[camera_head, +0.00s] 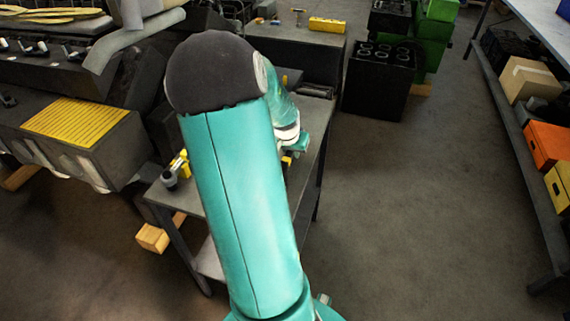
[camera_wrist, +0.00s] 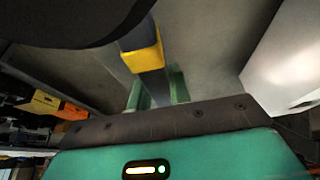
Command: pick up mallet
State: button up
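My gripper (camera_wrist: 158,88) shows in the wrist view as two green fingers on a dark palm. A dark bar with a yellow band (camera_wrist: 146,59) runs up between the fingers; it looks like the mallet's handle. I cannot tell whether the fingers touch it. A large black rounded shape (camera_wrist: 70,20) covers the top left and overlaps the bar's upper end; I cannot tell what it is. In the head view my gripper (camera_head: 297,147) is small and mostly behind my teal arm, low over the workbench (camera_head: 312,150), with a bit of yellow beside it. No whole mallet shows.
A black part with a yellow piece (camera_head: 178,168) lies at the bench's left edge. A black block (camera_head: 380,82) is behind. A shelf with boxes (camera_head: 545,145) lines the right. Floor between is free.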

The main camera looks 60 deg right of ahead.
grip_shut()
jog(key=shift+r, duration=0.1)
dwell(1.2)
jog(key=shift+r, duration=0.3)
notch_tip(320, 180, up, 9)
jog(key=shift+r, duration=0.15)
jog(key=shift+c, duration=0.2)
grip_release()
grip_shut()
